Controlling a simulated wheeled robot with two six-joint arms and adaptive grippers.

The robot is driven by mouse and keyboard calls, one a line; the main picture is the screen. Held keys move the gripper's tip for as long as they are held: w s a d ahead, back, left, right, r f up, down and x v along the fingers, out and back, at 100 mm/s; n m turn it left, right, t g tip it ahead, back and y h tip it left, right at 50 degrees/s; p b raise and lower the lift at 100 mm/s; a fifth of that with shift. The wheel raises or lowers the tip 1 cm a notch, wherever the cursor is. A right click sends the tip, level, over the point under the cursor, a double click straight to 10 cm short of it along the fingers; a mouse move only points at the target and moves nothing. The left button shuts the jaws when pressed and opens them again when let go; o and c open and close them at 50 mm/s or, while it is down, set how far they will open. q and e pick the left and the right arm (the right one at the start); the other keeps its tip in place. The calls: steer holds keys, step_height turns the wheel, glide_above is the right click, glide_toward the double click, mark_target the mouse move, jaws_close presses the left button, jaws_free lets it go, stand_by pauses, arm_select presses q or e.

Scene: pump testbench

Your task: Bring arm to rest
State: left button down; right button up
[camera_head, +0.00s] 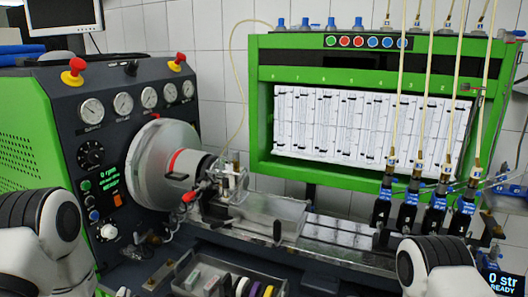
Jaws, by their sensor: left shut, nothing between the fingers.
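My left arm (45,232) comes in at the lower left, its white and black joint in front of the green side of the test bench. My left gripper (158,273) is hard to make out, dark against the dark bench front, left of the grey tray. It is shut and holds nothing. My right arm (436,266) shows only as a white and black joint at the lower right. My right gripper is not in view.
The test bench panel (120,135) has gauges and red knobs. A large grey disc (160,165) faces a clamped pump part (232,182). A tray (187,260) of small items lies at the bottom. Several injectors (409,207) with hoses stand right, before a green-framed rack (258,110).

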arm_select(q)
steer(key=s+d+f+m+g+h, duration=0.25)
steer(key=s+f+m+g, duration=0.2)
steer(key=s+f, duration=0.35)
steer(key=s+d+f+m+g+h, duration=0.1)
steer(key=s+d+f+m+g, duration=0.25)
steer(key=s+f+m, duration=0.45)
steer(key=s+d+f+m+g, duration=0.1)
steer(key=s+f+m+g, duration=0.1)
steer(key=s+m, duration=0.6)
steer(key=s+d+f+m+g+h, duration=0.1)
steer(key=s+d+f+m+g, duration=0.1)
steer(key=s+m+g, duration=0.3)
steer(key=s+f+m, duration=0.1)
steer(key=s+m, duration=0.3)
steer(key=shift+d+f+m, duration=0.25)
steer(key=shift+m, duration=0.1)
arm_select(e)
steer(key=shift+s+d+r, duration=0.1)
steer(key=shift+s+d, duration=0.05)
steer(key=shift+s, duration=0.2)
